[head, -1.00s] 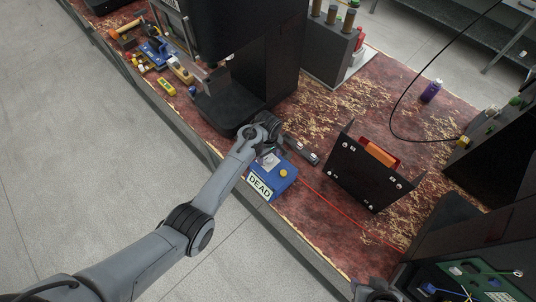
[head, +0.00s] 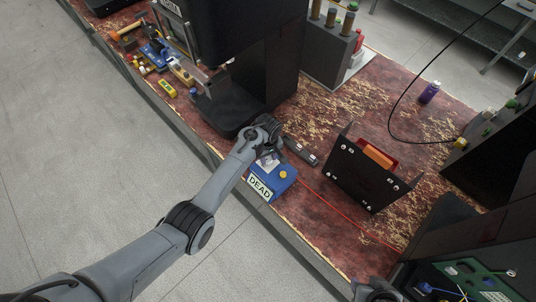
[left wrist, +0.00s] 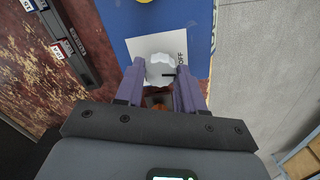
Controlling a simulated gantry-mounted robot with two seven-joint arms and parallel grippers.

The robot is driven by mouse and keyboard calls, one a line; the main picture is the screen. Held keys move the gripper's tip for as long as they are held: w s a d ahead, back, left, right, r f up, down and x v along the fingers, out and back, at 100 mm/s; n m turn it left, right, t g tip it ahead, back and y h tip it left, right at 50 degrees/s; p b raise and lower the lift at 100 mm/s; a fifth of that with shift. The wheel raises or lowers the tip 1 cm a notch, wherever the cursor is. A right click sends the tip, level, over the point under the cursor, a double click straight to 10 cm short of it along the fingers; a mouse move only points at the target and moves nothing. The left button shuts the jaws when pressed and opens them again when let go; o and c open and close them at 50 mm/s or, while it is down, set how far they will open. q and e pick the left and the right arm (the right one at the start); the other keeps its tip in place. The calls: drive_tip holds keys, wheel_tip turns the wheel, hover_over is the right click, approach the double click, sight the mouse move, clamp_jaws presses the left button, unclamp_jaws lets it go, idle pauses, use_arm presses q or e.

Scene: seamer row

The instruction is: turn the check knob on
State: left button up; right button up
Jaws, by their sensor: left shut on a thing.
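The check knob (left wrist: 160,66) is white with a dark pointer mark. It sits on a white plate on the blue box (head: 270,192), with the word OFF printed to its right in the left wrist view. The pointer mark points toward that word. My left gripper (left wrist: 160,84) is shut on the knob, one finger on each side. In the head view my left gripper (head: 268,158) is over the back left of the box and hides the knob. The box carries a DEAD label and a yellow button (head: 282,174). My right gripper does not show clearly.
A dark handheld bar (head: 301,151) lies just behind the box. A black stand (head: 368,178) with an orange-red item is to the right. A red cord (head: 345,219) crosses the bench. A large black machine (head: 265,70) stands behind my left gripper.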

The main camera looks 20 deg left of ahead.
use_arm(q)
drive_tip(key=m+p, duration=0.2)
drive_tip(key=m, duration=0.1)
drive_tip(key=shift+r+m, duration=0.2)
drive_tip(key=shift+m, duration=0.1)
drive_tip(key=m+p, duration=0.1)
drive_tip(key=m, duration=0.2)
drive_tip(key=shift+f+m+p, duration=0.1)
drive_tip(key=shift+m+p, duration=0.2)
drive_tip(key=shift+p, duration=0.05)
drive_tip(key=m, duration=0.4)
drive_tip(key=shift+p, duration=0.4)
drive_tip(key=shift+f+m, duration=0.1)
drive_tip(key=shift+m, duration=2.3)
drive_tip(key=o, duration=1)
